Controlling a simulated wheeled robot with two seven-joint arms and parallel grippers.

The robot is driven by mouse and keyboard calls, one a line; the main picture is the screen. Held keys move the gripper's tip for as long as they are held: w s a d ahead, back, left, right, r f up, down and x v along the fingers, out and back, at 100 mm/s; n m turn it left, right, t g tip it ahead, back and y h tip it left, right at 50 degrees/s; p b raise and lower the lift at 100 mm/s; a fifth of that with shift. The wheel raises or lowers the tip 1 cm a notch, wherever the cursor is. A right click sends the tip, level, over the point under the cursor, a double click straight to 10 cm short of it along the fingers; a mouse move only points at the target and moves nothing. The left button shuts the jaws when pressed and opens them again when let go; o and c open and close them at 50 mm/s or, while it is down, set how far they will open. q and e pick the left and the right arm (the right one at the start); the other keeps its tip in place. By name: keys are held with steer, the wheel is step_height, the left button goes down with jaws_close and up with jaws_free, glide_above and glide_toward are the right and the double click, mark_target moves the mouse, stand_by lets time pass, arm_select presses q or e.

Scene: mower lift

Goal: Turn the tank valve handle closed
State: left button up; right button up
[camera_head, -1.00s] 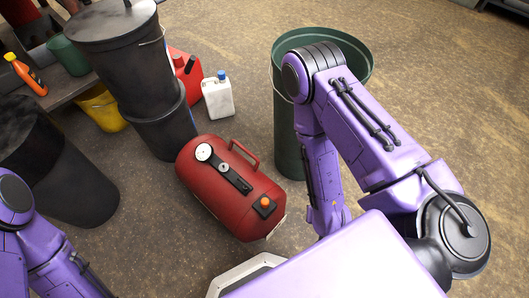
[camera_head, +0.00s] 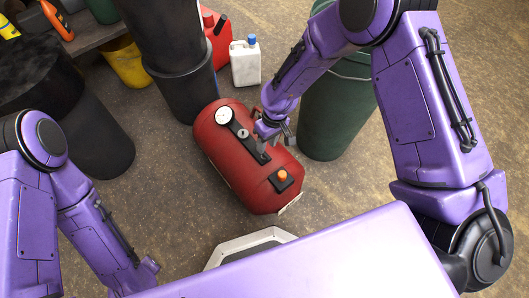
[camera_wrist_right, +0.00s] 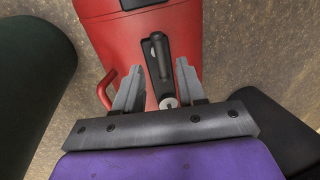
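The red tank (camera_head: 225,165) lies on its side on the floor in the head view. A black valve handle (camera_head: 254,149) with a silver pivot (camera_head: 243,133) lies along its top, near a white round gauge (camera_head: 224,115).
A green bin (camera_head: 335,115) stands right of the tank, behind my right arm. Black bins (camera_head: 180,80), a white jug (camera_head: 245,62) and a red can (camera_head: 217,40) stand behind. An orange knob on a black base (camera_head: 282,175) sits on the tank's near end.

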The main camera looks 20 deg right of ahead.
steer(key=f, duration=0.3)
steer(key=f+b, duration=0.1)
steer(key=shift+s+a+f, duration=0.2)
steer(key=shift+a, duration=0.2)
jaws_close()
